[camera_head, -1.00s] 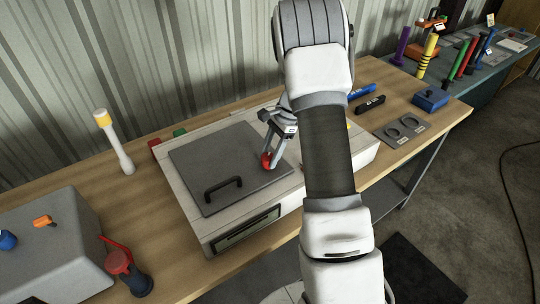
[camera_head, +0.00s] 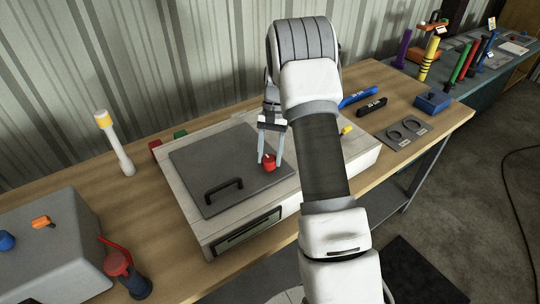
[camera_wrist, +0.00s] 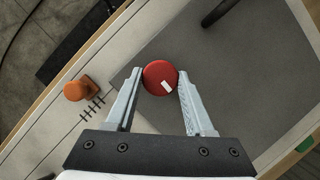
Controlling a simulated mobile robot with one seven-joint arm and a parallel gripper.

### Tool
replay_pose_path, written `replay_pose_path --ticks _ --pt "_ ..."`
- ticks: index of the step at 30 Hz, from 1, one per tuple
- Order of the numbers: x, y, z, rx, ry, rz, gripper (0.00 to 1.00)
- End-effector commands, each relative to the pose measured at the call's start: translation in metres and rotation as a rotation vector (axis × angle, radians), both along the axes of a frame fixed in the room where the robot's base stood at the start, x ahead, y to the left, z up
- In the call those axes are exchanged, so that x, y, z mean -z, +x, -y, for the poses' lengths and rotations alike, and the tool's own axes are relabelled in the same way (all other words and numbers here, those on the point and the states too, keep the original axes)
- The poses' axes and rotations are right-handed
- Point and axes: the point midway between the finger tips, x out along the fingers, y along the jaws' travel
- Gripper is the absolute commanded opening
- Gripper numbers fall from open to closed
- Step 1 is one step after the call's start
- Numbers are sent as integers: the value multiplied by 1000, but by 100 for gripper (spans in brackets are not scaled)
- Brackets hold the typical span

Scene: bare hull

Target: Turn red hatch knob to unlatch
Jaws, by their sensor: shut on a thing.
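The red hatch knob (camera_head: 269,161) sits at the right part of the grey hatch lid (camera_head: 205,155) on a pale box. In the wrist view the round red knob (camera_wrist: 160,77) carries a white mark at its lower right. My gripper (camera_head: 269,161) reaches down from above, with one finger on each side of the knob. In the wrist view my gripper (camera_wrist: 156,79) is shut on the knob near the fingertips. A black handle (camera_head: 224,190) lies on the lid, which looks flat. The latch itself is not visible.
An orange knob (camera_wrist: 76,90) with black tick marks stands beside the lid. On the wooden bench are a white-and-yellow post (camera_head: 114,143), a grey box (camera_head: 50,240) and a red-and-dark-blue device (camera_head: 125,270) at left.

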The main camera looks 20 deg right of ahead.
Motion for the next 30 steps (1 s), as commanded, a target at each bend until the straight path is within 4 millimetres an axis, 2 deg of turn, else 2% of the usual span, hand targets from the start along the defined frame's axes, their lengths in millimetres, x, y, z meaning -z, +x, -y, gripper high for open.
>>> replay_pose_path --ticks 20,21,26,30 --pt "0 1 0 -68 -1 2 0" --pt "0 1 0 -68 -1 2 55" --pt "0 1 0 -67 -1 2 84" --pt "0 0 0 -67 0 1 84"
